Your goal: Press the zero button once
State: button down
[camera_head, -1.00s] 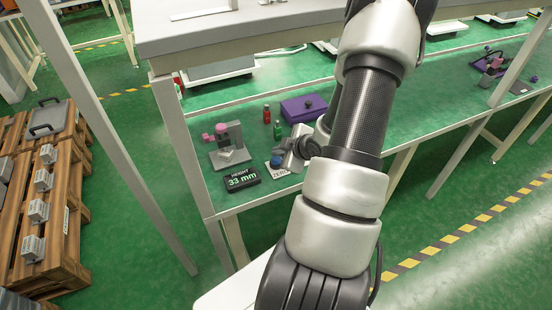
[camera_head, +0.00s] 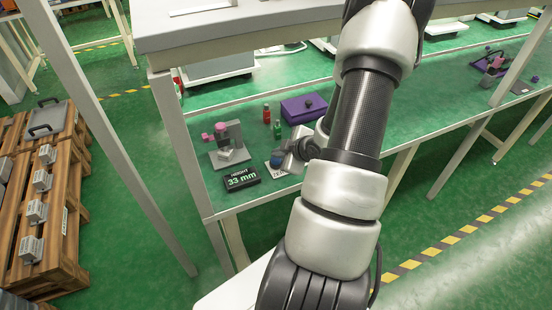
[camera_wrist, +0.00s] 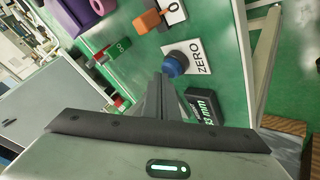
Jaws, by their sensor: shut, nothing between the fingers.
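The blue zero button (camera_wrist: 175,64) sits on a dark base on a white card marked ZERO (camera_wrist: 201,60). In the head view the blue button (camera_head: 276,160) shows just left of my gripper (camera_head: 292,158), which partly covers the card (camera_head: 272,168). In the wrist view my gripper (camera_wrist: 165,80) has its fingers together and empty, tips close beside the button. I cannot tell whether they touch it. The black height display (camera_head: 241,179) reads 33 mm and also shows in the wrist view (camera_wrist: 205,106).
A grey stand with pink parts (camera_head: 226,140) stands behind the display. A red bottle (camera_head: 266,114), a green item (camera_head: 278,128) and a purple box (camera_head: 303,108) stand farther back. An orange block (camera_wrist: 147,21) stands by a card marked 0 (camera_wrist: 172,11). A shelf (camera_head: 240,38) overhangs the bench.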

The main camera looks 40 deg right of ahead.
aim_at(279, 161)
jog(key=shift+f+b, duration=0.35)
jog(key=shift+f, duration=0.1)
dwell(0.6)
jog(key=shift+r+p, duration=0.75)
jog(key=shift+r, duration=0.25)
notch_tip(279, 161, up, 5)
jog(key=p, duration=0.4)
dwell(0.5)
